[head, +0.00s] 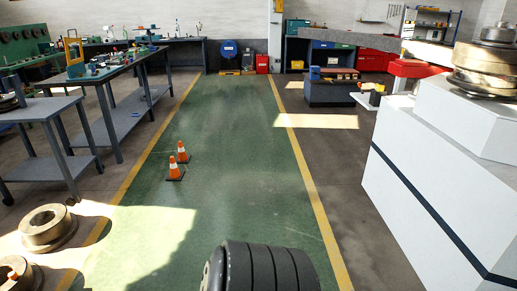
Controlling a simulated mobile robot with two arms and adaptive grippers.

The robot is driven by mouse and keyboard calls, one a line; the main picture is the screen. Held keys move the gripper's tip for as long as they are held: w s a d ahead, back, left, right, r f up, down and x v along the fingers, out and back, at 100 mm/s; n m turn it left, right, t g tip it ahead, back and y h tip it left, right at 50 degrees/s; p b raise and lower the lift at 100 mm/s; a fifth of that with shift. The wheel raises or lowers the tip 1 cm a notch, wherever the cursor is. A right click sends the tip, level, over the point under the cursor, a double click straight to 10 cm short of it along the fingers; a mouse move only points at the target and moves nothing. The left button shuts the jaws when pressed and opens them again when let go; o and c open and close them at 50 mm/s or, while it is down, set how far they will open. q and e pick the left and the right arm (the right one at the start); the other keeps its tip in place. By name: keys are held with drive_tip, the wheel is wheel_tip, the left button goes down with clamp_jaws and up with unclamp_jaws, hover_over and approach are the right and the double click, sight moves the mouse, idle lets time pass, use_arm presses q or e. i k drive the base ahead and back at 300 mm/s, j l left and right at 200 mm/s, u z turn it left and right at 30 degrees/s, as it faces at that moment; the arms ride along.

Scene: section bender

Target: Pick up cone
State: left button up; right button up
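Two small orange and white traffic cones stand upright on the green floor lane, left of centre in the head view. The nearer cone (174,169) has a dark base. The farther cone (182,152) stands just behind it and slightly right. Part of another orange and white object (12,274), perhaps a cone, shows at the lower left edge by a metal ring; I cannot tell for sure. Neither of my grippers shows in this view.
Yellow lines (308,193) edge the green lane (235,170). A dark ribbed cylinder (262,268) fills the bottom centre. Metal rings (48,228) lie at left. Workbenches (107,75) line the left; a large white machine (425,200) stands at right. The lane beyond the cones is clear.

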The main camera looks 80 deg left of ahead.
sight(174, 173)
drive_tip(key=u, duration=3.5)
drive_tip(key=i+l+z, duration=0.1)
drive_tip(key=i+z, duration=0.3)
drive_tip(key=i, duration=2.65)
